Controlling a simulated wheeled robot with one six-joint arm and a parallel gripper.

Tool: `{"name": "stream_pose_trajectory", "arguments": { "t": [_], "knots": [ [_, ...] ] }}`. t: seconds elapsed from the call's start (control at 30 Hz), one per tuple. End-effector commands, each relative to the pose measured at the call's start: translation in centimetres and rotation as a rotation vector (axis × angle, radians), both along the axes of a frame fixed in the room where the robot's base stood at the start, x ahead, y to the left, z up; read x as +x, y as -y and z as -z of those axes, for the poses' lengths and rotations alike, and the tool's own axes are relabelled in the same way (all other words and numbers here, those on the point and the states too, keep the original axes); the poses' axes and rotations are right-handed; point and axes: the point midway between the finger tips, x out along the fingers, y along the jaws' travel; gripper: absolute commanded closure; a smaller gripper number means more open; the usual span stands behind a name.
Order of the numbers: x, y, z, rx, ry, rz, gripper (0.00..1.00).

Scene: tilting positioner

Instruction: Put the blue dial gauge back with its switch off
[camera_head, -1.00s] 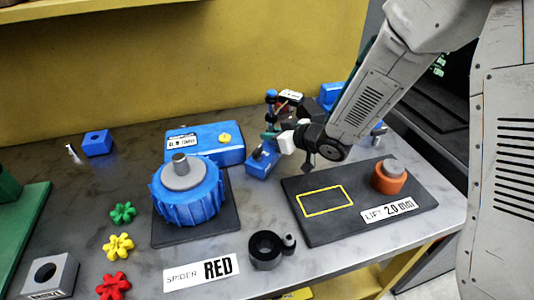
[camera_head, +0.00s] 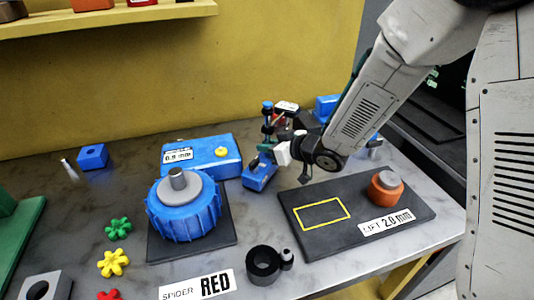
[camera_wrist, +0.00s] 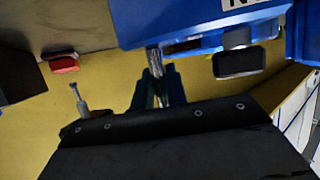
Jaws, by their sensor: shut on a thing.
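The blue dial gauge (camera_head: 259,173) stands behind the black plate, with a blue block base, a thin upright post and a small white label near its top. My gripper (camera_head: 270,148) reaches it from the right and is shut on it. In the wrist view, my gripper's dark fingers (camera_wrist: 160,85) close around a thin metal post (camera_wrist: 155,62), with a blue body (camera_wrist: 190,22) above them. A dark rounded knob (camera_wrist: 240,62) lies to the right there. I cannot tell the switch's position. My wrist hides part of the gauge.
A black plate (camera_head: 385,238) has an empty yellow outline (camera_head: 320,214) and an orange cylinder (camera_head: 385,188). A blue box (camera_head: 228,170) with a yellow button and a blue ribbed wheel (camera_head: 185,220) stand left of the gauge. A black ring (camera_head: 263,265) lies in front.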

Motion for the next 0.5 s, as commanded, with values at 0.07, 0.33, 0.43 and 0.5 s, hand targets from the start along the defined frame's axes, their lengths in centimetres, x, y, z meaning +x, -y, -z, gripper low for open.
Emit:
{"name": "stream_pose_trajectory", "arguments": {
  "t": [0.07, 0.33, 0.43, 0.5],
  "knots": [
    [0.1, -0.1, -1.4, 0.004, 0.008, 0.0, 1.0],
    [0.1, -0.1, -6.3, 0.005, 0.009, -0.002, 1.0],
    [0.1, 0.0, -7.8, 0.004, 0.009, -0.002, 1.0],
    [0.3, 0.1, -8.5, 0.003, 0.005, -0.001, 1.0]
  ]
}}
